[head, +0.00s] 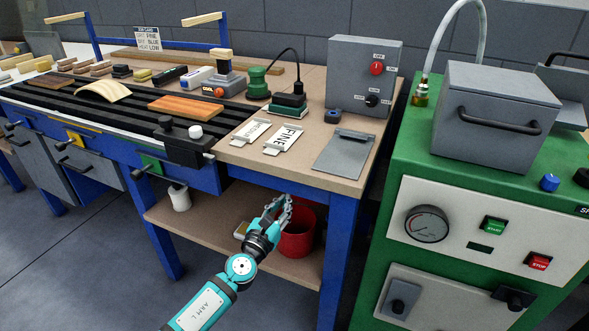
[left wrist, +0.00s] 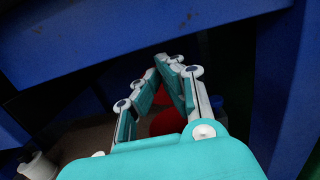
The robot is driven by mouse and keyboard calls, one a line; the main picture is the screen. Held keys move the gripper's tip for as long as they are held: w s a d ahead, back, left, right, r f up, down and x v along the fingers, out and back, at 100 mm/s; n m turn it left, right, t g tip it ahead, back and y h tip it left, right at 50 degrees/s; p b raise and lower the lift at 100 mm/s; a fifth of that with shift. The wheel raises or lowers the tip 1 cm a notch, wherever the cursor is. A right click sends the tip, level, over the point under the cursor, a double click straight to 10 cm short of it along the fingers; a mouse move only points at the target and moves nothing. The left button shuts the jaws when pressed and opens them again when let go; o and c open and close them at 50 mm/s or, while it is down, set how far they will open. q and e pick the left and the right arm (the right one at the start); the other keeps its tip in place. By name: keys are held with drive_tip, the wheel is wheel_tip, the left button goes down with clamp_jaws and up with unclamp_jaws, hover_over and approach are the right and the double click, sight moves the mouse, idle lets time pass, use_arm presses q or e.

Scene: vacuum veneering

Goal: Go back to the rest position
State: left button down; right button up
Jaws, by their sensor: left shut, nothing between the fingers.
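My left gripper (head: 283,207) is in front of the workbench, below its top edge and in front of the lower shelf. In the left wrist view the fingers (left wrist: 170,62) come together at their tips, shut with nothing between them. In the head view the gripper partly covers a red bucket (head: 299,240) on the lower shelf (head: 205,225); I cannot tell how far apart they are. A small red patch of the bucket (left wrist: 168,122) shows behind the fingers in the left wrist view. My right gripper is in neither view.
The blue bench legs (head: 338,255) and front rail (head: 285,183) stand close around the left gripper. A green press cabinet (head: 405,165) is at the right. The bench top holds a grey control box (head: 362,75), sanders and wood pieces. The floor (head: 75,270) at left is clear.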

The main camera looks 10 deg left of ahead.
use_arm(q)
drive_tip(key=s+a+f+n+g+y, duration=0.35)
drive_tip(key=s+f+n, duration=0.25)
drive_tip(key=f+n, duration=0.3)
drive_tip(key=s+a+f+n+g+y, duration=0.2)
drive_tip(key=s+a+f+n, duration=0.3)
drive_tip(key=s+f+n, duration=0.4)
drive_tip(key=s+a+f+n+g+y, duration=0.2)
drive_tip(key=s+a+f+n+g, duration=0.15)
drive_tip(key=f+n, duration=0.55)
drive_tip(key=s+f+n+g+h, duration=0.1)
drive_tip(key=s+f+n+g, duration=0.5)
drive_tip(key=s, duration=0.7)
drive_tip(key=s+f+n+g+h, duration=0.1)
drive_tip(key=s+f+n, duration=0.55)
drive_tip(key=s, duration=0.75)
drive_tip(key=s+a+m+g+p, duration=0.1)
drive_tip(key=s+a+m+p, duration=0.1)
drive_tip(key=s+p, duration=1.2)
drive_tip(key=shift+s+a+p, duration=0.15)
drive_tip(key=shift+a+p, duration=0.05)
drive_tip(key=shift+p, duration=0.45)
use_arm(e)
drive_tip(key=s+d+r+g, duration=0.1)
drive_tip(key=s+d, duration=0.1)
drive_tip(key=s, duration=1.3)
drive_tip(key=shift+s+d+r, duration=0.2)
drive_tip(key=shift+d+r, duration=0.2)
